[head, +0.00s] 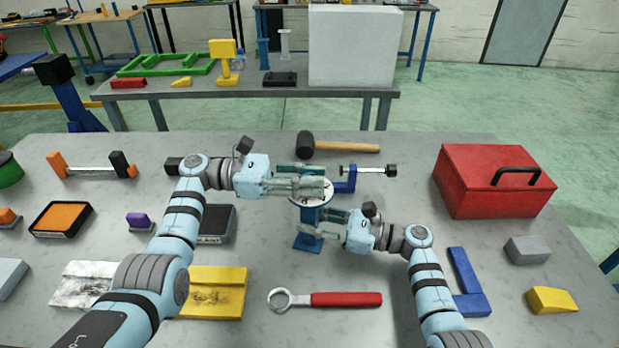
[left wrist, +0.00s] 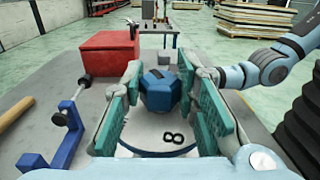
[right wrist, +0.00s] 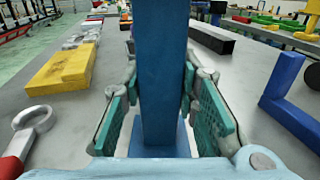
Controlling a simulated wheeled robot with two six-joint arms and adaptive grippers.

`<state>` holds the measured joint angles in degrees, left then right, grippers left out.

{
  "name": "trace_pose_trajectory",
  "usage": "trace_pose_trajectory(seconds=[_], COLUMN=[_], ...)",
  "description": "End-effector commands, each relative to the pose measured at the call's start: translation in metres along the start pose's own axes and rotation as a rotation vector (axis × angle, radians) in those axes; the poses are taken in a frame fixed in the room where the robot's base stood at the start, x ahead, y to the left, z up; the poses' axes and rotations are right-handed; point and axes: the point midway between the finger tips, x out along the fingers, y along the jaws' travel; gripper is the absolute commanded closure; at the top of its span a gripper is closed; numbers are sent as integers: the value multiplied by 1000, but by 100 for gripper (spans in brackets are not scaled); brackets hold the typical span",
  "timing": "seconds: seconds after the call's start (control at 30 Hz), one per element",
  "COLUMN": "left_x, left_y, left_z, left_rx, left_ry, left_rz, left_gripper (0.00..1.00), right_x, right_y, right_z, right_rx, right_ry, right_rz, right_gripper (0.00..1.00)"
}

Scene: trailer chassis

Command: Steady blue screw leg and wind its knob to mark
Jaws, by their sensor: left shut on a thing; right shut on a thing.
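The blue screw leg stands upright on the grey table, its square foot (head: 308,243) flat on the top. A pale round dial plate (head: 300,201) sits on its head; in the left wrist view this plate (left wrist: 150,140) bears a black figure 8. My left gripper (head: 322,188) is shut on the faceted blue knob (left wrist: 160,90) above the plate. A dark mark shows on the knob's top. My right gripper (head: 325,222) is shut on the leg's blue column (right wrist: 160,75), below the plate.
A blue-based clamp (head: 346,182) and a mallet (head: 340,148) lie behind the leg. A red toolbox (head: 490,180) stands right. A red-handled wrench (head: 340,299) lies in front, a blue L-shaped piece (head: 468,285) right of it, a yellow block (head: 217,292) left.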

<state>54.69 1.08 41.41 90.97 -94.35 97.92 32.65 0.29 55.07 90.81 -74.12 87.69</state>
Motion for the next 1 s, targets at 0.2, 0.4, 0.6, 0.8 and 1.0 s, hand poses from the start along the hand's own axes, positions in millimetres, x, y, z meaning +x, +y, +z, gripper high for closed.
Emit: trace_pose_trajectory(seconds=[0.2, 0.4, 0.6, 0.8, 1.0], left_x=[-1, -1, -1, -1, -1], left_y=[-1, -2, -2, -1, -2], left_z=[-1, -2, -2, -1, 15], left_rx=[-5, -6, -6, -5, 1], left_ry=[1, 1, 1, 0, 0], left_rz=[-45, -45, -45, -45, -44], left_gripper=[100, 100, 51, 51, 51], right_x=[0, 0, 0, 0, 0], right_y=[1, 1, 1, 1, 1], right_z=[0, 0, 0, 0, 0], right_rx=[-1, 0, 0, 0, 0], right_ry=[-2, -3, -2, -2, -2], right_rz=[5, 4, 4, 3, 3], right_gripper=[100, 100, 100, 100, 100])
